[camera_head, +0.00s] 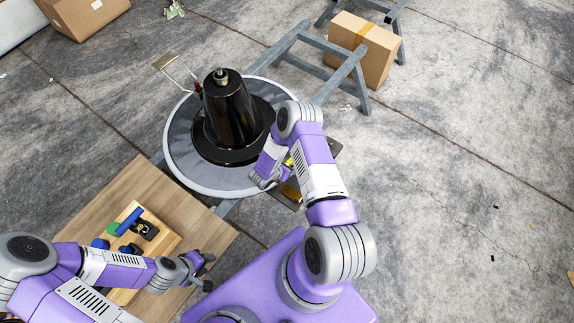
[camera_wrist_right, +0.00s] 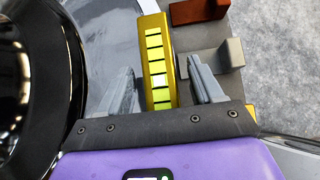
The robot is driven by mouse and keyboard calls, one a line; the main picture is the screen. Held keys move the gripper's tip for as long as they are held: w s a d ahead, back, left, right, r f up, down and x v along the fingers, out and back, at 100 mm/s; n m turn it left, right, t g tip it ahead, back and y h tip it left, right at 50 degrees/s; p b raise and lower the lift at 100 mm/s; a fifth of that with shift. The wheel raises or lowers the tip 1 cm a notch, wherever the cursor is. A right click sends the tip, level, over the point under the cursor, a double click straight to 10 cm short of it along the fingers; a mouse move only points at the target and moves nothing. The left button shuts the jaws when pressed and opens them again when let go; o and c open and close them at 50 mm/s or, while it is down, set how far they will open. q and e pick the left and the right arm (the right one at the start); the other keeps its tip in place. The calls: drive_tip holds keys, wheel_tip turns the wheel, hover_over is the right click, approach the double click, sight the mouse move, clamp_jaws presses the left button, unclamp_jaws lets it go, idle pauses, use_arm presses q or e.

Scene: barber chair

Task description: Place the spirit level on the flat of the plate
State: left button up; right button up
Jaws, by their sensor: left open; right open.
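A yellow bar with several yellow-green windows, which looks like the spirit level (camera_wrist_right: 154,30), lies between the open fingers of my right gripper (camera_wrist_right: 163,85) in the right wrist view. I cannot tell whether the fingers touch it. In the head view my right gripper (camera_head: 266,178) is at the right edge of the round grey plate (camera_head: 182,150), and only a small yellow-green part of the level (camera_head: 289,162) shows. A black cone with a wide flange (camera_head: 229,110) stands on the plate. My left gripper (camera_head: 206,271) is open and empty near the wooden table's right edge.
A dark tray (camera_head: 325,153) sits beside the plate, partly hidden by my right arm; a reddish block (camera_wrist_right: 198,11) and a grey block (camera_wrist_right: 231,53) stand there. The wooden table (camera_head: 135,183) holds a wooden block with tools. A sawhorse (camera_head: 305,45) stands behind.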

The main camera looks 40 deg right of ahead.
drive_tip(key=p+v, duration=0.3)
drive_tip(key=v, duration=0.9)
drive_tip(key=shift+p, duration=0.3)
drive_tip(key=shift+s, duration=0.1)
